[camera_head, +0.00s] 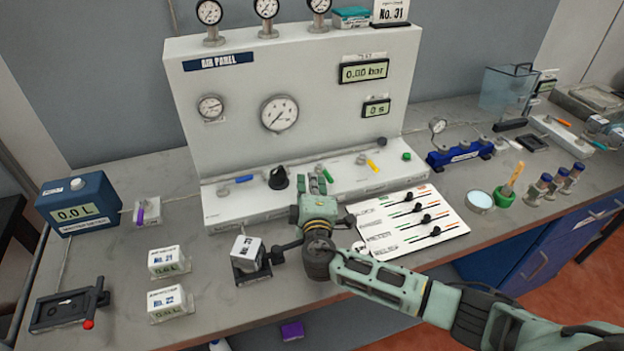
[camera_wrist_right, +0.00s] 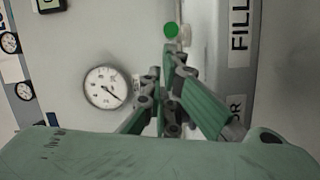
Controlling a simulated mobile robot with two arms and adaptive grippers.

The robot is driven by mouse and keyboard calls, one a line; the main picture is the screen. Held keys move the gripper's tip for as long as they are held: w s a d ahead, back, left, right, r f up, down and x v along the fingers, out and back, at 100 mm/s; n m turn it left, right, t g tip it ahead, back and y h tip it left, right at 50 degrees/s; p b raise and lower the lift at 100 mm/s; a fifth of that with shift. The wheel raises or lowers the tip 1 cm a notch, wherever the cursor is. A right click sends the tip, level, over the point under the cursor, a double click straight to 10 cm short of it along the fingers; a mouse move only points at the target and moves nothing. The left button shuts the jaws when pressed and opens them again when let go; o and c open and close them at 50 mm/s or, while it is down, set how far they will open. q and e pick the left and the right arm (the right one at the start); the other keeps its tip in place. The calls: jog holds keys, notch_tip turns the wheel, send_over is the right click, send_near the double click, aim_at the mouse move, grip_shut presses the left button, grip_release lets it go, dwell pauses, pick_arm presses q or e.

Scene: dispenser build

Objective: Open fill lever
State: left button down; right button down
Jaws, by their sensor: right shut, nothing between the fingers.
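My right gripper (camera_head: 317,183) is shut and empty, its fingers pointing at the ledge of the white air panel (camera_head: 230,110). In the right wrist view the closed fingers (camera_wrist_right: 168,72) are close to the ledge, left of a "FILL" label (camera_wrist_right: 240,28). A small lever with a green handle (camera_head: 325,173) shows just beyond the fingertips in the head view, partly hidden by them. A round green end (camera_wrist_right: 171,30) shows past the fingers in the wrist view. I cannot tell whether the fingers touch the lever. My left gripper is not in view.
A black knob (camera_head: 279,179) and a blue-handled lever (camera_head: 243,179) are left of the gripper; a yellow-handled lever (camera_head: 372,166) is to the right. A white board with black sliders (camera_head: 400,238) and a black stand (camera_head: 252,273) lie near my right arm.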

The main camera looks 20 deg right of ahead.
jog(key=shift+d, duration=0.1)
jog(key=shift+s+d+y+b, duration=0.1)
jog(key=shift+s+y+b, duration=0.05)
jog(key=shift+y+b, duration=0.15)
jog(key=shift+d+n+y, duration=0.1)
jog(key=shift+n+y, duration=0.2)
jog(key=shift+n, duration=0.1)
jog(key=shift+d, duration=0.15)
